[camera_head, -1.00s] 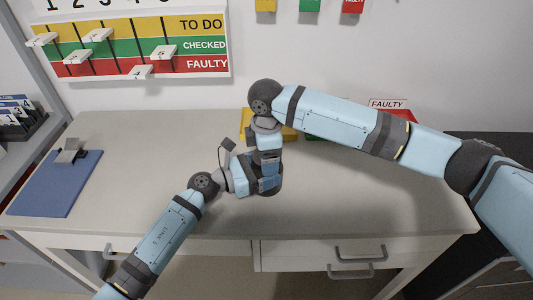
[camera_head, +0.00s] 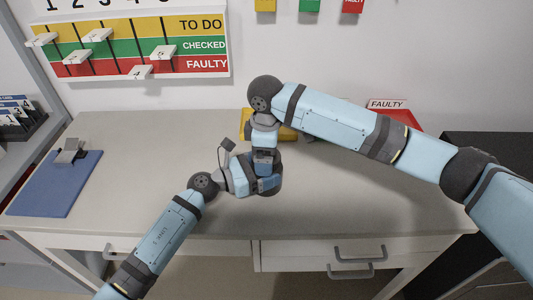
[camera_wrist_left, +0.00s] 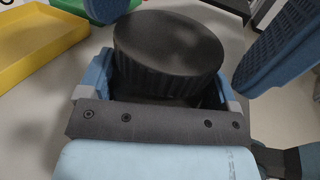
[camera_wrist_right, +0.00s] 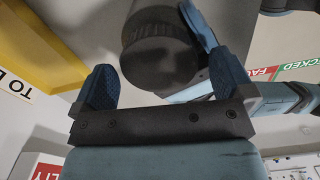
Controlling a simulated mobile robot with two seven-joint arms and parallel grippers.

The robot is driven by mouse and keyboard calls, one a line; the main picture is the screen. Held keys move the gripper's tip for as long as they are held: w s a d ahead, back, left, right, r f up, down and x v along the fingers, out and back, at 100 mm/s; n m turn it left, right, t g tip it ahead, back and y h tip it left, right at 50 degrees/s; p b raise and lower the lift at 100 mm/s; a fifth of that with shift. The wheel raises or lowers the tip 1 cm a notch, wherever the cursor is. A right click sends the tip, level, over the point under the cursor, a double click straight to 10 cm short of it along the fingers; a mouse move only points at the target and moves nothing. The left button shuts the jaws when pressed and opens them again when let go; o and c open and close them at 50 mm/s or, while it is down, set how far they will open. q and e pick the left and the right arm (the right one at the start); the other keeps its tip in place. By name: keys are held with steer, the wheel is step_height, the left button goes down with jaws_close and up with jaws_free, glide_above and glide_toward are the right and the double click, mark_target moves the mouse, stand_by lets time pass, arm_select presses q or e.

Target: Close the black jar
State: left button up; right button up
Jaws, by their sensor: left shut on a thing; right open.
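The black jar (camera_head: 277,176) stands near the middle of the table, mostly hidden by my grippers in the head view. Its round, ribbed black lid (camera_wrist_left: 170,45) shows on top in the left wrist view; I cannot tell how tightly it sits. My left gripper (camera_head: 266,184) is shut on the jar from the left, below the lid. My right gripper (camera_head: 265,163) is above the jar, pointing down and open. In the right wrist view its blue fingers (camera_wrist_right: 165,80) are apart, with the lid (camera_wrist_right: 160,50) beyond and between them, without visible contact.
A yellow tray (camera_head: 246,126) lies behind the jar, partly hidden by my right arm. A red tray (camera_head: 405,116) with a FAULTY sign is at the back right. A blue clipboard (camera_head: 55,190) lies at the left. The table's front middle is clear.

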steer(key=shift+r, duration=1.85)
step_height(320, 180, up, 4)
steer(key=shift+f+n, duration=0.25)
steer(key=shift+n, duration=0.35)
steer(key=shift+f, duration=0.15)
steer(key=shift+f, duration=3.85)
